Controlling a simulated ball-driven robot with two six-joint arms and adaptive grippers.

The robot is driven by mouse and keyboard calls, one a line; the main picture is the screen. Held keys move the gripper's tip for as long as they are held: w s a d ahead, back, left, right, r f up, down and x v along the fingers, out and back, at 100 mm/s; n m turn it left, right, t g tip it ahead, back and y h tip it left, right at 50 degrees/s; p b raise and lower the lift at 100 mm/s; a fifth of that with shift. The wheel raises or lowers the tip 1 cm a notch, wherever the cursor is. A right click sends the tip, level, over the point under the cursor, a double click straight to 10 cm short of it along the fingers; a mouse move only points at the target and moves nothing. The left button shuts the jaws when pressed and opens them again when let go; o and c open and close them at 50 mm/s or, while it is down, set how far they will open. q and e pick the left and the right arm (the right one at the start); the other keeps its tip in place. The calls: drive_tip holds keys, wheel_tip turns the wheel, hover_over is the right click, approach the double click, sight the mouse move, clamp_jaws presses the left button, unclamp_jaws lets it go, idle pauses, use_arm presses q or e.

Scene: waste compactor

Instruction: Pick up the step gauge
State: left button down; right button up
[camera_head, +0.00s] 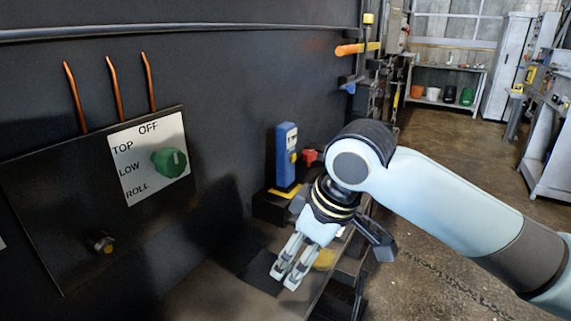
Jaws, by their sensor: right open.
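My right gripper (284,279) points down over the dark ledge in the lower middle. It is open, with its two fingers only a little apart and nothing visible between them. I cannot make out for certain which thing is the step gauge. A small yellow object (325,259), partly hidden by the gripper, lies just right of the fingers. My left gripper is out of view.
A dark control panel (60,215) with a green knob (170,162) is on the wall at left. A red part (309,156) is beside the blue device. The ledge (225,292) is bare left of the fingers. A shelf (447,76) stands far back across open floor.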

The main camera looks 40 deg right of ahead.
drive_tip(key=w+d+r, duration=0.9)
drive_tip(key=w, duration=0.1)
drive_tip(key=t+y, duration=0.1)
drive_tip(key=t, duration=0.1)
approach(288, 125)
drive_tip(key=x, duration=0.5)
drive_tip(key=shift+w+a+r, duration=0.2)
drive_tip(key=shift+w, duration=0.3)
drive_tip(key=x, duration=0.2)
drive_tip(key=p+x, duration=0.1)
drive_tip(key=x, duration=0.2)
drive_tip(key=shift+s+d+f, duration=0.1)
drive_tip(key=shift+s+f, duration=0.15)
drive_tip(key=shift+f, duration=0.3)
drive_tip(key=shift+c, duration=0.3)
clamp_jaws()
